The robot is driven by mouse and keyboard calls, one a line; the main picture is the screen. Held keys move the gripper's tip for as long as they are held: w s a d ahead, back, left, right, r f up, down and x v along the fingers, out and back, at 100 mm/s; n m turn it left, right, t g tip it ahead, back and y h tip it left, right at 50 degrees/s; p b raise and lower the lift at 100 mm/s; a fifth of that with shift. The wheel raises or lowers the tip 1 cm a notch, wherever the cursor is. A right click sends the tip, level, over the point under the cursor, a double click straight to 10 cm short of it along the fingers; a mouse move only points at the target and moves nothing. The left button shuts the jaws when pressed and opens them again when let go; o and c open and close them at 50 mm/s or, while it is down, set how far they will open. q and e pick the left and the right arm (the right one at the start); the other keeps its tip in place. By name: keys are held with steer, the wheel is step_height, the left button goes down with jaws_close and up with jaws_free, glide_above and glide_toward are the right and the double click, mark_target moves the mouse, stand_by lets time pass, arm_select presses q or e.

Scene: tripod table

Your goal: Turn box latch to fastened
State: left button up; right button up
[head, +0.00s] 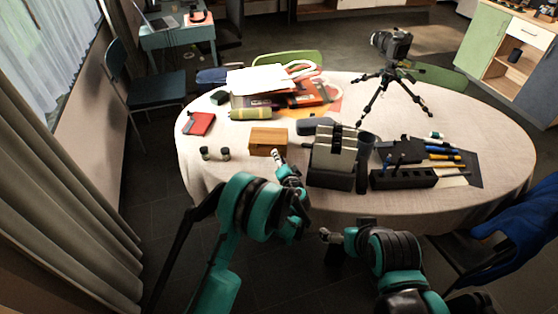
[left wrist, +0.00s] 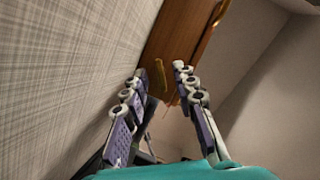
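The small wooden box (head: 268,136) stands near the front edge of the round table, left of the middle. In the left wrist view its brown wood (left wrist: 182,35) fills the upper middle, and a thin brass-coloured latch (left wrist: 161,76) sticks out from it. My left gripper (head: 279,158) is at the box's front right corner. In the left wrist view its fingers are apart (left wrist: 159,84), with the latch showing between the fingertips; I cannot tell if they touch it. My right gripper (head: 328,236) is low in front of the table, away from the box; its fingers are too small to judge.
Two small dark cylinders (head: 215,153) stand left of the box. A dark block holding pale slabs (head: 334,155) stands close on the right. Books (head: 262,88) are piled behind. A camera on a tripod (head: 391,70) stands at the back right of the tablecloth (head: 345,90).

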arm_select(q)
jaws_close()
steer(key=shift+r, duration=0.1)
stand_by(0.3)
steer(key=n+h, duration=0.1)
steer(key=n, duration=0.1)
steer(key=n+g+h, duration=0.1)
steer(key=n, duration=0.1)
steer(key=shift+w+a+r+h, duration=0.1)
steer(key=shift+a+r+h, duration=0.05)
steer(key=shift+a+h, duration=0.15)
steer(key=shift+a+n+g+h, duration=0.15)
steer(key=shift+n+h, duration=0.45)
steer(key=shift+n, duration=0.3)
steer(key=shift+a+n+g+h, duration=0.15)
steer(key=shift+n+h, duration=0.45)
steer(key=shift+n, duration=0.3)
steer(key=shift+d, duration=0.1)
